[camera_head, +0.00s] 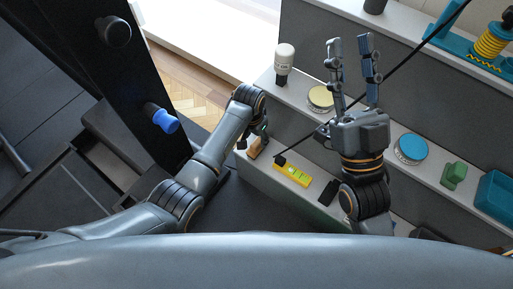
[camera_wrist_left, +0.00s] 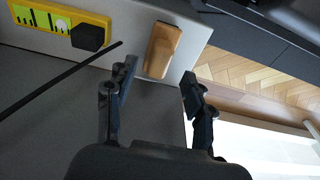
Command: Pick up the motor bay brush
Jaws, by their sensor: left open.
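A small tan wooden piece, likely the motor bay brush (camera_head: 257,149), lies at the left end of the lowest grey shelf. It also shows in the left wrist view (camera_wrist_left: 163,50); I see no bristles. My left gripper (camera_head: 254,136) is open just over it. In the left wrist view, the left gripper's two fingers (camera_wrist_left: 158,84) are apart, one on each side of the wooden piece's near end, with nothing held between them. My right gripper (camera_head: 353,62) points up above the middle shelf, its fingers apart and empty.
A yellow level (camera_head: 292,173) and a black block (camera_head: 329,192) lie to the right on the same shelf. A thin black rod (camera_head: 400,61) slants across the shelves. A white bottle (camera_head: 284,60), round tins and a green item (camera_head: 454,175) stand on the middle shelf. A dark cabinet is left.

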